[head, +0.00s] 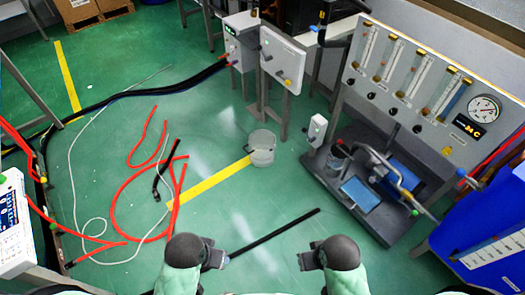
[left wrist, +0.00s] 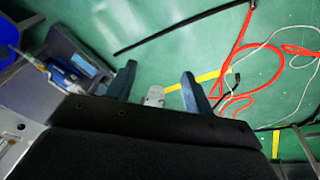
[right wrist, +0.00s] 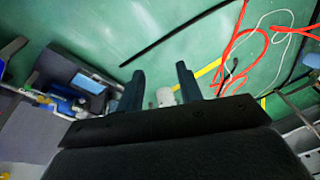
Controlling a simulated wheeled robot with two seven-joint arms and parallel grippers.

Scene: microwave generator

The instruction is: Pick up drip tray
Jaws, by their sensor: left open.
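No part is plainly marked as a drip tray. A blue flat rectangular piece (head: 360,195) lies on the dark base (head: 385,228) of the gauge rig at the right, beside a small dark cup (head: 338,157). I cannot tell if it is the drip tray. A pale bucket (head: 262,147) stands on the floor in mid-view. My left gripper (head: 222,258) and right gripper (head: 305,258) are low in the head view, short of the rig and apart from everything. Both are open and empty, with clear gaps in the left wrist view (left wrist: 160,82) and right wrist view (right wrist: 158,82).
The rig's upright panel (head: 410,80) carries flow tubes and a gauge. A blue bin (head: 490,220) stands at the right edge. A black rod (head: 275,232) lies in front of my grippers. Red hoses (head: 118,205) cover the left floor.

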